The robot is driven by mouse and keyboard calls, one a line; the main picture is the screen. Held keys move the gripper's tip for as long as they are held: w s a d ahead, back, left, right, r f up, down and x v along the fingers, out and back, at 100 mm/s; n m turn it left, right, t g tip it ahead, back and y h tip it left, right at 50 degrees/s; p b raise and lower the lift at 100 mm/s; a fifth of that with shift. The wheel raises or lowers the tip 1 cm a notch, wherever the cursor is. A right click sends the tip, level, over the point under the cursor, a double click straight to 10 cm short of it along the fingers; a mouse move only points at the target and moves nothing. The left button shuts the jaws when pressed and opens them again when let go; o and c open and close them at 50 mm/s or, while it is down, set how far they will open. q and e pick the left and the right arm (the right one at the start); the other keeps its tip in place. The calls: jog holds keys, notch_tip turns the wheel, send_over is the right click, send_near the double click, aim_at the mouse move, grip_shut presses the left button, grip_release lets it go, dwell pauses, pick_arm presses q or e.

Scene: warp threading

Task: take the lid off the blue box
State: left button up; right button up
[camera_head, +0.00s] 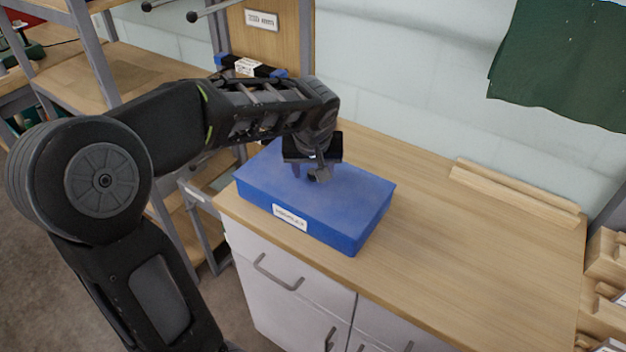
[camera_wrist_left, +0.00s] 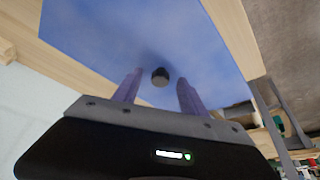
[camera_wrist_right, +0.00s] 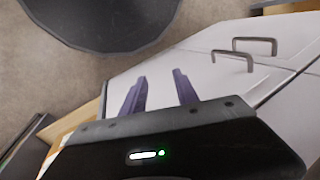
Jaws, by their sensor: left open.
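The blue box (camera_head: 345,232) sits closed on the left end of the wooden counter, with a white label on its front. Its flat blue lid (camera_head: 265,175) has a small dark round knob (camera_wrist_left: 160,76) in the middle. My left gripper (camera_head: 311,174) points down over the lid. Its two fingers are apart, one on each side of the knob in the left wrist view; I cannot tell whether they touch it. My right gripper (camera_wrist_right: 159,77) is seen only in the right wrist view, fingers apart with nothing between them, near the white cabinet front.
The wooden counter (camera_head: 450,240) is clear right of the box. Wooden strips (camera_head: 515,192) lie along the wall at the back. A shelf rack (camera_head: 110,75) stands on the left. White drawers (camera_head: 275,285) with handles are below, and wooden bins (camera_head: 605,285) stand at the right edge.

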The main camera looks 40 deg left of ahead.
pick_arm(q)
grip_shut()
dwell(0.6)
dwell(0.9)
